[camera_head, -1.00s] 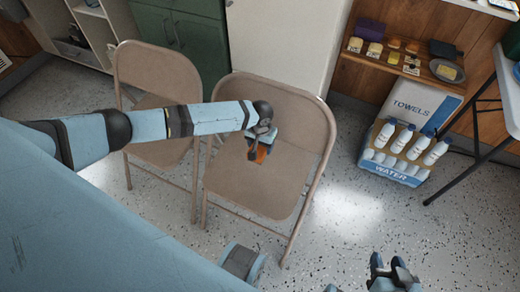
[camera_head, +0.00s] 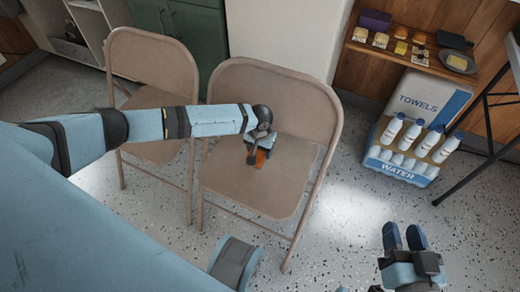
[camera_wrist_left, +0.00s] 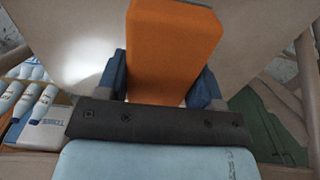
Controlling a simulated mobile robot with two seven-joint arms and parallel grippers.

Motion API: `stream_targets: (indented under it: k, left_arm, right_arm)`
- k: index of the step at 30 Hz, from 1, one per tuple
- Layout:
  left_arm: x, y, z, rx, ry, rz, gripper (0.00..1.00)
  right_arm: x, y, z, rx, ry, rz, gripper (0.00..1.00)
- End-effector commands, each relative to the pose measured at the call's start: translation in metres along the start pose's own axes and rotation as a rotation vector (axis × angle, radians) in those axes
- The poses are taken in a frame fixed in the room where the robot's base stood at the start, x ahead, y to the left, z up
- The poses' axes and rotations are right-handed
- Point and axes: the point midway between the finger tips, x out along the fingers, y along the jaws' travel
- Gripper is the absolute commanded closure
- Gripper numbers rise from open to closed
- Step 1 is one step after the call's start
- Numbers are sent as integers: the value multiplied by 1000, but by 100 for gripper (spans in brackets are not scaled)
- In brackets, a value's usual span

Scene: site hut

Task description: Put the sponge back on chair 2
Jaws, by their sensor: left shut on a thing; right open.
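My left gripper (camera_head: 259,155) is shut on an orange sponge (camera_head: 260,158), over the seat of the nearer, right-hand folding chair (camera_head: 290,185). In the left wrist view the sponge (camera_wrist_left: 172,50) stands out between the two blue fingers (camera_wrist_left: 160,85), with the pale seat (camera_wrist_left: 255,35) behind it. I cannot tell whether the sponge touches the seat. A second folding chair (camera_head: 150,60) stands to the left, partly hidden by my left arm. No chair numbers are readable. My right gripper (camera_head: 404,238) is open and empty at the lower right, over the floor.
A water-bottle pack (camera_head: 402,165) and a towels box (camera_head: 428,98) stand on the floor at right. A low wooden shelf (camera_head: 385,58) holds small items and a plate (camera_head: 457,61). A table leg (camera_head: 475,165) is at far right. Speckled floor (camera_head: 350,225) right of the chair is clear.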

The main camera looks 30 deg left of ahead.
Motion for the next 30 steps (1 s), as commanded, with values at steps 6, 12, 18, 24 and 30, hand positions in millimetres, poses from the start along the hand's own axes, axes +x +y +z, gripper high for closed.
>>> stream_targets:
  k: [6,12,18,24,30]
  left_arm:
    - [17,0,0,1,1,0,58]
    - [28,0,0,1,1,1,58]
    - [33,0,0,0,0,1,58]
    - [34,0,0,0,0,1,58]
    - [33,0,0,0,0,1,58]
  right_arm:
    - [4,-11,-18,15,122,-46,57]
    - [3,-21,-36,35,222,-89,57]
    - [2,-27,-48,46,279,-113,57]
    - [1,-29,-51,51,292,-120,57]
    - [1,-29,-51,51,292,-120,57]
